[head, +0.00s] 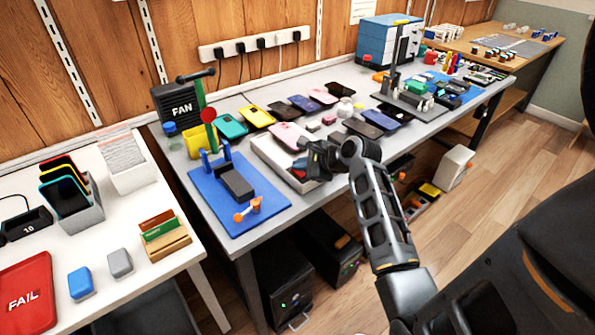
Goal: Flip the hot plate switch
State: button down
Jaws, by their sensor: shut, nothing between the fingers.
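A low white, box-like unit (262,158) that looks like the hot plate sits near the front edge of the grey bench. A pink phone (290,134) lies at its back. My gripper (301,167) reaches in from the right and is over the unit's right part, with its fingers shut and empty. The gripper covers much of the unit's right side and front corner. I cannot make out the switch, nor tell whether the fingers touch the unit.
A blue mat (215,207) with a dark clamp-like fixture lies left of the unit. Several phones lie along the bench's back. A black FAN box (174,102) stands at the far left. Open wooden floor (480,190) lies to the right.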

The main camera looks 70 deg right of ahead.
aim_at(303, 175)
dwell(0.5)
jog(key=shift+s+r+p, duration=0.15)
jog(key=shift+r+p, duration=0.35)
jog(key=shift+p, duration=0.5)
jog(key=r+p, duration=0.1)
jog(key=p, duration=0.1)
jog(key=r+p, duration=0.4)
jog(key=shift+s+a, duration=0.2)
jog(key=shift+s, duration=0.1)
